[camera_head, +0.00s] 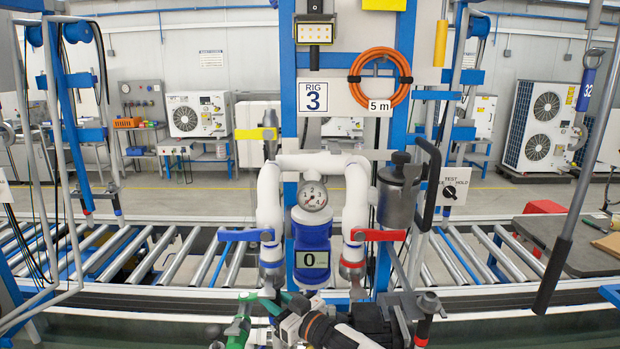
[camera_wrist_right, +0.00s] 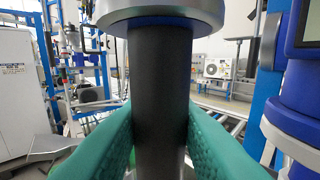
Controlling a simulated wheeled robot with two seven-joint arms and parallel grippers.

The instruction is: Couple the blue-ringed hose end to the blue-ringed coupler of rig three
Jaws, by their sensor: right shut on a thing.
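Rig three (camera_head: 313,96) stands in the middle of the head view. Its left white pipe ends in a coupler (camera_head: 271,268) beside a blue lever (camera_head: 240,235); the right pipe ends in a coupler (camera_head: 352,268) beside a red lever (camera_head: 380,235). My right gripper (camera_head: 258,308) is low, under the left coupler. In the wrist view, its green fingers are shut on the upright black hose end (camera_wrist_right: 160,80). A blue ring (camera_wrist_right: 155,25) and a silver collar sit at its top. I cannot tell whether the hose end is seated in the coupler. My left gripper is out of view.
The blue pump housing (camera_head: 312,240) with a gauge and a 0 display stands between the pipes, close right of my right gripper. A grey cylinder (camera_head: 395,195) with a black handle is further right. A roller conveyor (camera_head: 130,258) runs behind.

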